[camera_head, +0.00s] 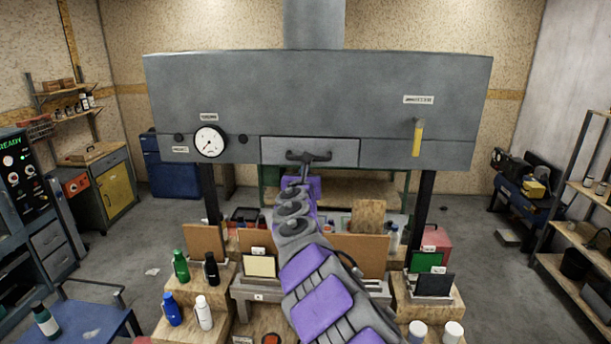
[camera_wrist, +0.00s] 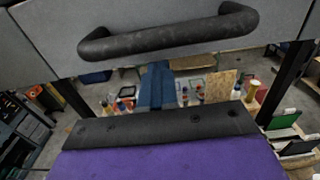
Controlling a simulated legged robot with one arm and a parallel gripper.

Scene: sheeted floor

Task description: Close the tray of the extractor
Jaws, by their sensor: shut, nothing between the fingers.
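The extractor (camera_head: 220,90) is a large grey hood across the head view. Its tray (camera_head: 338,150) shows as a grey front panel at the lower middle, with a black bar handle (camera_head: 309,156). How far the panel stands out from the hood is hard to tell. My gripper (camera_head: 301,183) is shut and empty, just below the handle in the head view. In the wrist view, the handle (camera_wrist: 170,36) crosses the top on the grey tray front (camera_wrist: 165,12). My gripper (camera_wrist: 157,88) points up below it, apparently apart from it.
A round gauge (camera_head: 209,141) and a yellow lever (camera_head: 417,138) are on the hood front. Wooden stands with bottles (camera_head: 181,266) and boards (camera_head: 360,252) crowd the space below. A blue table (camera_head: 90,322) is at the lower left; open floor lies at both sides.

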